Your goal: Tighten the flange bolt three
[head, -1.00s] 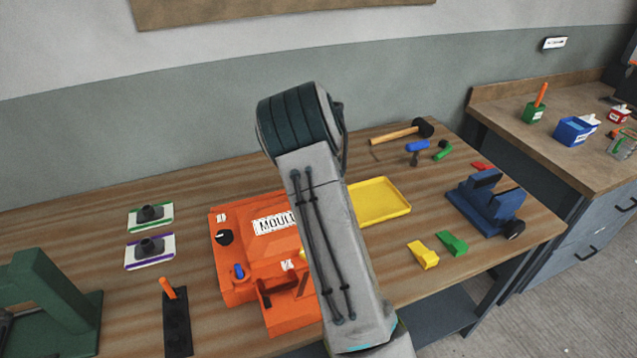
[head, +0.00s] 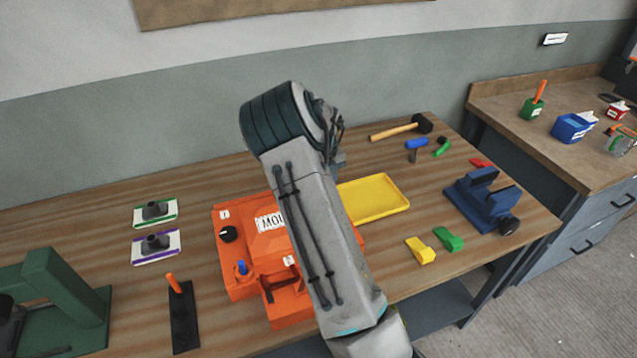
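The orange mould (head: 232,287) sits on the wooden bench, labelled "MOUL..." with the rest of the word behind my arm. Small number tags show on it, a "1" at its back left corner and another at its front, too small to read surely. A black round knob or bolt head (head: 228,234) is at its back left, and a blue bolt (head: 242,267) stands at its front left. My grey arm crosses in front of the mould and hides its right part. Flange bolt three cannot be picked out. My gripper is not visible.
A yellow tray (head: 399,212) lies right of the mould. Yellow (head: 421,251) and green (head: 448,239) wedges and a blue vise (head: 485,212) are further right. A mallet (head: 395,131) lies behind. A black stand with an orange handle (head: 183,318) and a green press (head: 72,285) are left.

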